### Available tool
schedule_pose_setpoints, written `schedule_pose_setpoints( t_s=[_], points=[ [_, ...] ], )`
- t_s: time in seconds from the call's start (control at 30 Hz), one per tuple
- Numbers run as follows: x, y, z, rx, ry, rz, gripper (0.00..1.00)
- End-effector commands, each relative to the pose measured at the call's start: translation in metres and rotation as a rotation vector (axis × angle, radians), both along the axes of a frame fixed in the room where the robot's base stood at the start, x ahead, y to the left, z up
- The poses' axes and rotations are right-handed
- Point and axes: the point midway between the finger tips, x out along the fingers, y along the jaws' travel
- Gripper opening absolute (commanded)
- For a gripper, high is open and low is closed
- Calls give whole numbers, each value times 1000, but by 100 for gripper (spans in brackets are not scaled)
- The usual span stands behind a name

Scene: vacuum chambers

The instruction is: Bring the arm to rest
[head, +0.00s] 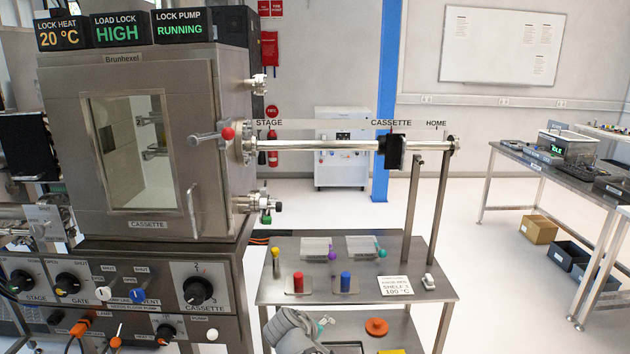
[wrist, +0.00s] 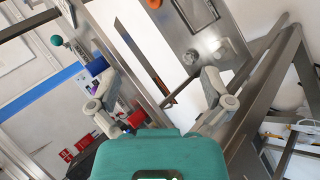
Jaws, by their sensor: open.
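The teal body of the gripper fills the bottom of that view. In the head view, part of my grey arm shows low in the middle, at the front left of the steel cart (head: 425,293); the fingers cannot be made out clearly there. The wrist view is strongly tilted. It shows a blue cylinder (wrist: 97,65) and a teal ball (wrist: 57,41) beyond the left finger.
The cart top holds a red cylinder (head: 298,284), a blue cylinder (head: 345,281), clear racks and a card (head: 394,286). An orange disc (head: 376,326) lies on the lower shelf. The chamber (head: 150,140) stands left, its transfer rod (head: 320,145) above the cart. Open floor lies right.

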Motion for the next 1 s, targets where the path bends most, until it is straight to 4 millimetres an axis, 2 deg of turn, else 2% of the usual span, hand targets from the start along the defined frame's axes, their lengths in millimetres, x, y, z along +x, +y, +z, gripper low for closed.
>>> schedule_pose_setpoints(
  t_s=[0.03, 0.1, 0.5, 0.7, 1.0],
  points=[
    [-4, -15, 0, 35, 23, -46, 100],
    [-9, -31, -4, 86, 53, -105, 100],
    [-46, -104, -15, 381, 216, -428, 100],
    [-67, -130, -14, 533, 290, -576, 100],
    [-87, -148, -10, 688, 364, -713, 100]
  ],
)
